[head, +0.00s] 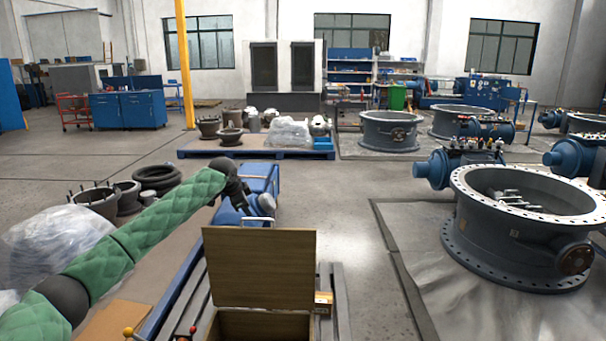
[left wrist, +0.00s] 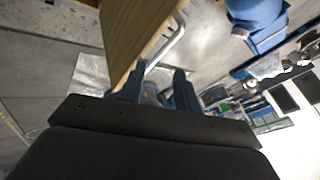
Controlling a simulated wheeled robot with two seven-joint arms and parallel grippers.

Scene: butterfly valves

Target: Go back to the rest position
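My left arm reaches in from the left in a green quilted sleeve. Its gripper (head: 262,208) is above and behind the raised lid (head: 258,265) of a wooden box. In the left wrist view the two dark fingers (left wrist: 158,92) stand apart, with no object clearly held between them. The wooden lid's edge (left wrist: 137,40) and a bent metal handle (left wrist: 172,42) are close beyond the fingertips. I cannot tell whether they touch. The box's inside (head: 262,325) shows only at the bottom edge of the head view. My right gripper is not in view.
Blue cases (head: 258,180) stand just behind the lid. A small carton (head: 323,303) is right of the box on the slatted bench (head: 340,310). Wrapped plastic (head: 55,240) lies left. A large valve body (head: 520,225) stands right; floor (head: 350,220) between is clear.

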